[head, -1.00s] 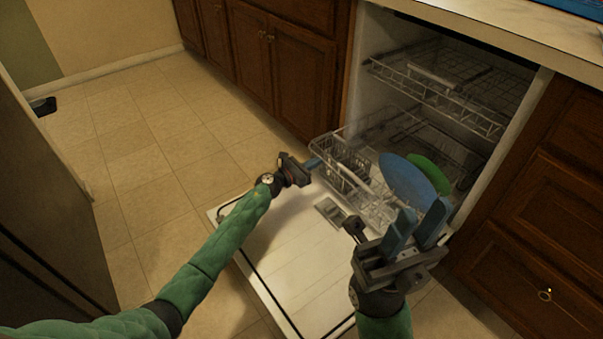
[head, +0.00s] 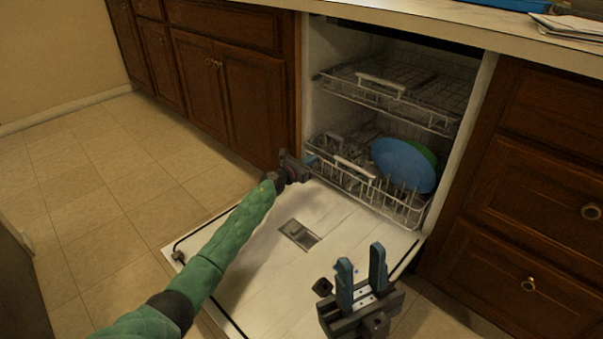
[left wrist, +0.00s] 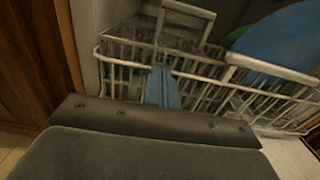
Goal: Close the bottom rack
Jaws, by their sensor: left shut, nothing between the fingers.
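The bottom rack (head: 388,198) is a white wire rack, now sitting inside the dishwasher opening, with a blue plate (head: 404,165) and a green plate (head: 424,153) standing in it. Its front handle shows in the left wrist view (left wrist: 272,69). My left gripper (head: 311,159) is shut and empty, its fingertips at the rack's front left; its blue fingers (left wrist: 163,88) are against or just before the wires, and I cannot tell contact. My right gripper (head: 361,268) is open and empty above the right part of the lowered door.
The dishwasher door (head: 262,240) lies open and flat in front of the opening. The upper rack (head: 395,96) is inside. Wooden cabinets (head: 225,85) stand left, and drawers (head: 540,210) right. The counter (head: 440,18) runs above; tiled floor (head: 90,215) is free at left.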

